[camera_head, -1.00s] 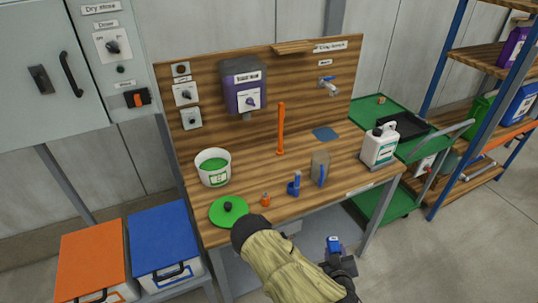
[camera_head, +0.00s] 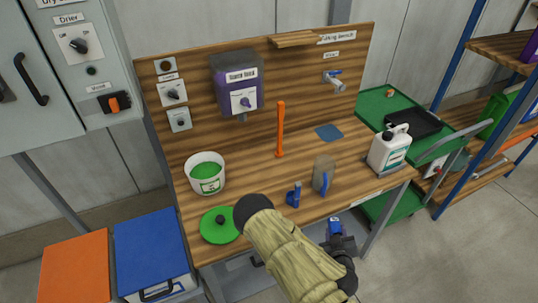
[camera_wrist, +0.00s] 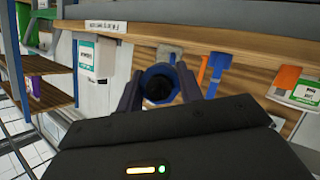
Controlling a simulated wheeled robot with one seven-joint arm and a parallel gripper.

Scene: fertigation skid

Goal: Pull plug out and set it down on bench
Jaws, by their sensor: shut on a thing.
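My gripper (camera_head: 335,228) is shut on a blue plug (camera_head: 334,225), held in front of the bench's front edge and clear of the top. In the wrist view the plug (camera_wrist: 160,84) is a blue ring with a dark round centre, between the two fingers. The wooden bench (camera_head: 256,174) stands behind my gripper, its front edge near the fingers in the head view. My sleeved arm hides part of the bench's front edge.
On the bench are a white tub (camera_head: 206,184), green lid (camera_head: 214,236), orange upright tool (camera_head: 280,130), blue holder (camera_head: 294,195), clear jug (camera_head: 321,177) and white jerrycan (camera_head: 389,156). The bench's middle has bare wood. A green cart (camera_head: 388,101) stands right.

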